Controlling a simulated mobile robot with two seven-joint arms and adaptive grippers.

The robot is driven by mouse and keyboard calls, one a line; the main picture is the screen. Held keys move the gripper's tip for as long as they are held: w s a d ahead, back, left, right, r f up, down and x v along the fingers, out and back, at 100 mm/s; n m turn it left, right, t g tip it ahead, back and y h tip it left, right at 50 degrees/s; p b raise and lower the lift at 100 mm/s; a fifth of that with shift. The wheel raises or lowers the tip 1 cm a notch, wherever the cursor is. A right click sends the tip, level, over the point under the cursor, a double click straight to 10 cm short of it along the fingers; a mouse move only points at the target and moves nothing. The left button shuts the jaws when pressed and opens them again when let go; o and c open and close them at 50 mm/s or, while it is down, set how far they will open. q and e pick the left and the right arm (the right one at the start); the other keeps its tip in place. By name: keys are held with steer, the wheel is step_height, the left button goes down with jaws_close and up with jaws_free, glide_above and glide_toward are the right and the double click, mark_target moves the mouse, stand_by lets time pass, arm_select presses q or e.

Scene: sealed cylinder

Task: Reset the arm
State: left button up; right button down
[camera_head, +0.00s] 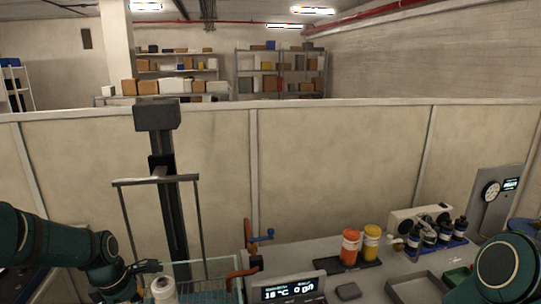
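My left arm comes in from the left edge, and its gripper (150,268) is over the bench's left end, beside a glass-walled tank. A white cylinder (163,291) stands just below and right of this gripper, cut off by the bottom edge. I cannot tell whether the fingers are open or touch it. My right arm shows only as a teal link at the lower right corner; its gripper is out of view.
The tank (207,270) stands below a dark lift column. A display box (290,289), orange jar (350,246), yellow jar (371,242), several dark bottles (430,236) and a grey tray (416,289) are on the bench. A partition wall (330,160) closes the back.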

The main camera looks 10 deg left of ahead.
arm_select(q)
steer(key=w+d+f+m+b, duration=0.3)
steer(key=d+f+m, duration=0.55)
steer(key=f, duration=0.65)
steer(key=s+d+f+m+h+b, duration=0.1)
steer(key=s+d+f+m+b, duration=0.1)
steer(key=s+d+f+m, duration=0.4)
steer(key=s+d+f+m+h+b, duration=0.1)
steer(key=s+d+f+m+b, duration=0.2)
steer(key=s+d+f+m, duration=0.3)
steer(key=d+f, duration=0.4)
steer(key=d, duration=0.2)
steer(key=shift+d+t, duration=0.15)
steer(key=shift+t, duration=0.25)
arm_select(e)
step_height(320, 180, down, 11)
steer(key=w, duration=0.1)
steer(key=shift+a+r, duration=0.2)
